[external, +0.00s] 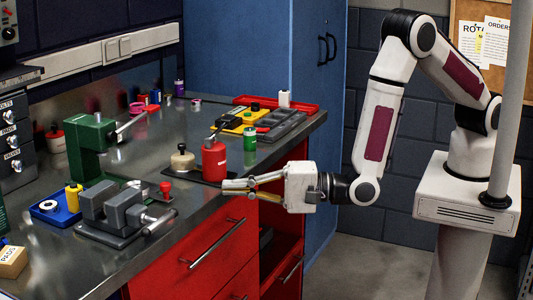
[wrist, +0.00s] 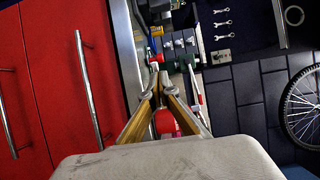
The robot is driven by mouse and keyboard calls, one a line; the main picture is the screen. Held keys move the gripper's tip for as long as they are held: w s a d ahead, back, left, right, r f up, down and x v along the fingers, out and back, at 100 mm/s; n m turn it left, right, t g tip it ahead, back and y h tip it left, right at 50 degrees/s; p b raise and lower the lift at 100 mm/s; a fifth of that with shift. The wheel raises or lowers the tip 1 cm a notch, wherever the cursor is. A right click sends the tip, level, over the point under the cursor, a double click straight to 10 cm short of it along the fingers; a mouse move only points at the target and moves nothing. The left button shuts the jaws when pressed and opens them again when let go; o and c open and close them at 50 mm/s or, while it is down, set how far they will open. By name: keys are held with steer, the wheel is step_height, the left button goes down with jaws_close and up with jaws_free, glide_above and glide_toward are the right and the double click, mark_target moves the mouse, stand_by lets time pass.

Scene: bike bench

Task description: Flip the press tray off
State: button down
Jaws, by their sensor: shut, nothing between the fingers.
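A blue tray (external: 46,211) with a white ring and a yellow pot lies on the bench left of the grey vise; I cannot tell whether it is the press tray. The green press (external: 92,146) with a silver lever stands behind it. A small red knob (external: 166,187) stands upright on a base right of the vise; a red knob also shows just beyond my fingertips in the wrist view (wrist: 156,58). My gripper (external: 224,187) is shut and empty at the bench's front edge, pointing left toward the knob and apart from it. It also shows in the wrist view (wrist: 155,84).
A red canister (external: 214,161) and a cream pot (external: 182,160) stand on a dark mat just behind my gripper. The grey vise (external: 112,212) is left of the knob. A green can (external: 249,138) and red tray (external: 299,104) are farther back. Red drawers (external: 205,254) lie below.

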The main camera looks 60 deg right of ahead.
mark_target(181, 197)
steer(key=shift+x, duration=5.25)
steer(key=shift+w, duration=1.7)
steer(key=shift+s, duration=0.1)
steer(key=v, duration=1.4)
